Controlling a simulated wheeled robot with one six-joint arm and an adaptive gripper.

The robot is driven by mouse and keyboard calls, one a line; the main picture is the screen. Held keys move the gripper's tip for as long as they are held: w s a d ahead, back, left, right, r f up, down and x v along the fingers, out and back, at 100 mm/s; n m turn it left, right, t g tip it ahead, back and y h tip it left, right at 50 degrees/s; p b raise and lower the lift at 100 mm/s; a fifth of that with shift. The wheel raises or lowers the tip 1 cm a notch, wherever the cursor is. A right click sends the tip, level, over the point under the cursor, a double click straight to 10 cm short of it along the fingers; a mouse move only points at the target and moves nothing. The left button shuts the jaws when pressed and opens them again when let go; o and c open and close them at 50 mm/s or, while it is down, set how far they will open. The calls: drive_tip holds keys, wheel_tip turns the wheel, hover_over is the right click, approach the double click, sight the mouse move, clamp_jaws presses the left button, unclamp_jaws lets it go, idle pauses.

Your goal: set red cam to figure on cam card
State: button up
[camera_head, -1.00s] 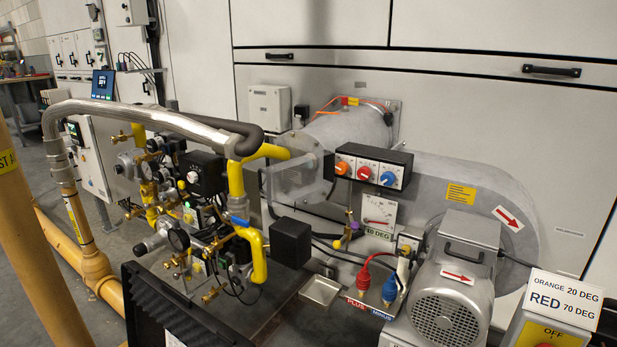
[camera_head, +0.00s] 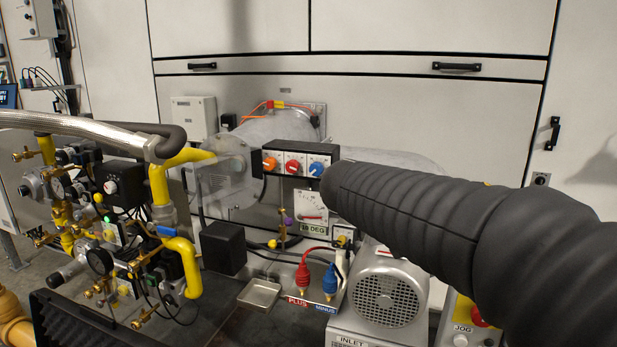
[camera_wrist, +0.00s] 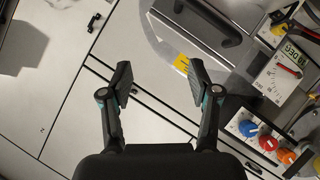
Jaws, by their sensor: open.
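The red cam knob (camera_head: 293,167) is the middle of three on a dark box, with an orange knob (camera_head: 269,163) to its left and a blue knob (camera_head: 316,169) to its right. In the wrist view the red knob (camera_wrist: 268,143) shows at the lower right, upside down. My gripper (camera_wrist: 160,82) is open and empty, apart from the knobs, which lie to its right. Below the box hangs a dial gauge (camera_head: 312,205) with a green degree label (camera_head: 313,226), its digits too small to read surely.
My black-sleeved arm crosses the right of the head view. Below the gauge are a red plug (camera_head: 303,275), a blue plug (camera_head: 329,281) and a motor (camera_head: 388,299). Yellow gas pipework (camera_head: 183,265) stands at the left. Large pale panels (camera_head: 400,110) fill the back.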

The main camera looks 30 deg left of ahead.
drive_tip(key=a+n+t+y+b, duration=0.1)
drive_tip(key=a+n+t+y, duration=0.15)
drive_tip(key=a, duration=1.15)
drive_tip(key=t+y+b, duration=0.1)
drive_tip(key=t+y, duration=0.2)
approach(290, 167)
drive_tip(key=shift+n+h, duration=0.25)
drive_tip(key=shift+n, duration=0.2)
drive_tip(key=w, duration=0.3)
drive_tip(key=w+p, duration=0.1)
drive_tip(key=w, duration=0.2)
drive_tip(key=w+a+p, duration=0.1)
drive_tip(key=w, duration=0.2)
drive_tip(key=shift+w+a+r, duration=0.1)
drive_tip(key=shift+w, duration=0.2)
drive_tip(key=c, duration=1.1)
